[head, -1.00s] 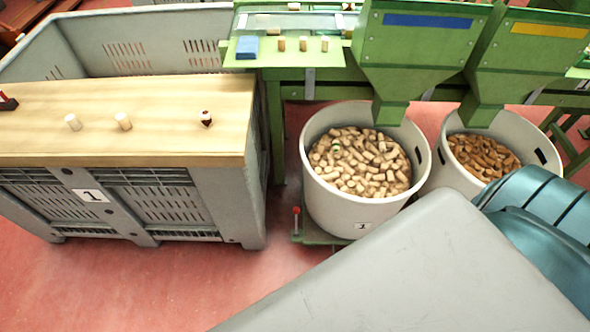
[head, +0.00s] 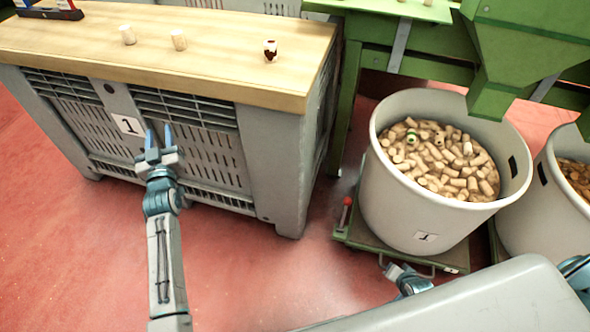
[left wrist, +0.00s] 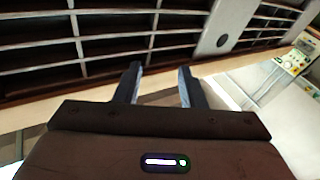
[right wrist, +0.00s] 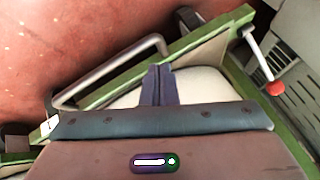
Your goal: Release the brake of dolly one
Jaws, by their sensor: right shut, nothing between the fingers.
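Dolly one (head: 365,240) is a low green platform under the grey tub labelled 1 (head: 425,205). Its brake is a short lever with a red knob (head: 347,201) at the dolly's left corner, standing up. In the right wrist view the lever's red knob (right wrist: 275,88) shows at the right, with the dolly's green frame (right wrist: 205,40) beside it. My right gripper (head: 385,266) is low at the dolly's front edge, shut and empty; its fingers (right wrist: 158,70) are apart from the lever. My left gripper (head: 159,136) is open and empty in front of the grey crate.
The slatted grey crate (head: 275,165) labelled 1 stands left, with a wooden top (head: 215,60) bearing several small items. A grey handle bar (right wrist: 110,75) sticks out from the dolly. A second tub (head: 560,215) stands right. Red floor is free between crate and dolly.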

